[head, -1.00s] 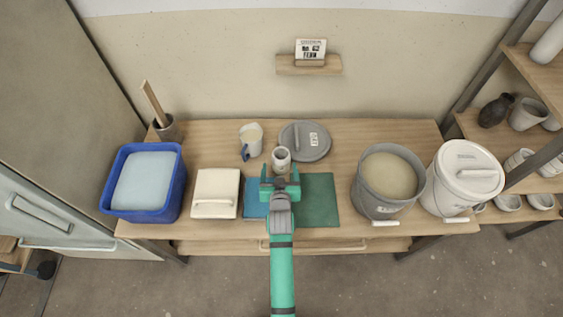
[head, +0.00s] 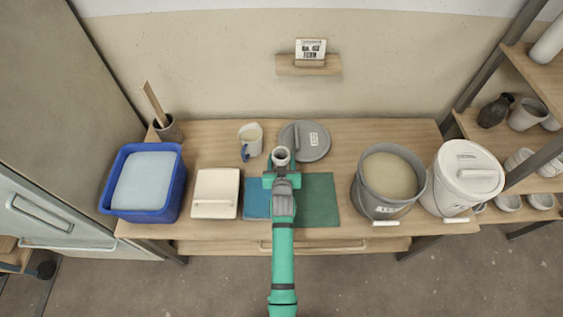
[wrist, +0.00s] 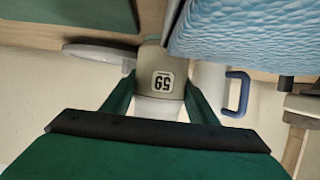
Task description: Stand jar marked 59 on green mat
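The jar marked 59 (wrist: 160,78) is a small pale cylinder with a white upper part; its label appears upside down in the wrist view. In the head view the jar (head: 281,157) shows its open mouth, in front of the grey lid. My gripper (head: 282,174) has its fingers against both sides of the jar, and the wrist view (wrist: 160,105) shows them touching it. I cannot tell whether the jar's base is clear of the table. The green mat (head: 318,205) lies flat and bare to the right of my gripper, partly hidden by my arm.
A mug with a blue handle (head: 251,138) and a grey lid (head: 312,147) stand behind. A cream slab (head: 215,187) and blue tub (head: 172,205) are left; a grey bucket (head: 361,193) and white bucket (head: 440,190) are right.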

